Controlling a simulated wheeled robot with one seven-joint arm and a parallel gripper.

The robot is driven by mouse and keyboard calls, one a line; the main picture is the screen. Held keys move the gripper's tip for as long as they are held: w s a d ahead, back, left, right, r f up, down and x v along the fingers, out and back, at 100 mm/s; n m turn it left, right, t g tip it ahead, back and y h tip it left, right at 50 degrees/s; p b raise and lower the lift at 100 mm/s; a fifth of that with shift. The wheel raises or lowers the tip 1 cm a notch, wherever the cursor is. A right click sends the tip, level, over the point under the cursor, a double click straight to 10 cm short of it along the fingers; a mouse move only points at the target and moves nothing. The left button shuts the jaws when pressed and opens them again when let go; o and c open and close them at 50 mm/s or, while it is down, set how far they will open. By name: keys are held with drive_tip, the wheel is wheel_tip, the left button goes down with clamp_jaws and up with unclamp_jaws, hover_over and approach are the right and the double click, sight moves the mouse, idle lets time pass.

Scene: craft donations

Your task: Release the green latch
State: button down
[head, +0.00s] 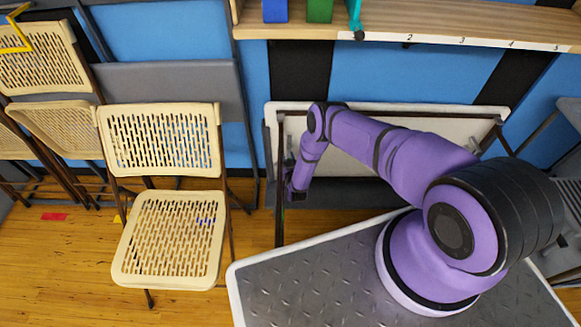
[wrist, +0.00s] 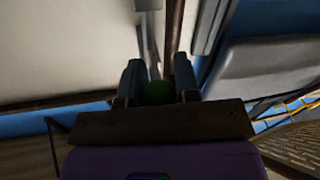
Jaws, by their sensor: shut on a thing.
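The green latch (wrist: 158,93) shows in the wrist view as a small, dark green rounded piece between the two grey fingers of my gripper (wrist: 159,82). The fingers stand on either side of it, and my gripper is shut on it. A brown metal leg or bar runs up just beyond the fingers. In the head view my purple arm reaches left to the left end of a folded table (head: 380,108) against the wall, beside its upright leg (head: 280,185). The fingers are small and dark there, and I cannot make out the latch.
Cream folding chairs stand at the left, the nearest one (head: 168,240) unfolded on the wooden floor. A wooden shelf (head: 420,20) with blue, green and teal items is above the folded table. A grey metal-topped surface (head: 310,285) lies in front, under my arm's base.

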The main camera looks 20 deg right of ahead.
drive_tip(key=shift+w+r, duration=0.1)
drive_tip(key=shift+r, duration=0.05)
drive_tip(key=c, duration=0.9)
unclamp_jaws()
drive_tip(key=shift+o, duration=0.2)
drive_tip(key=shift+s, duration=0.2)
drive_tip(key=s+a, duration=0.1)
drive_tip(key=s, duration=0.9)
drive_tip(key=shift+s+a, duration=0.2)
drive_tip(key=shift+s, duration=0.05)
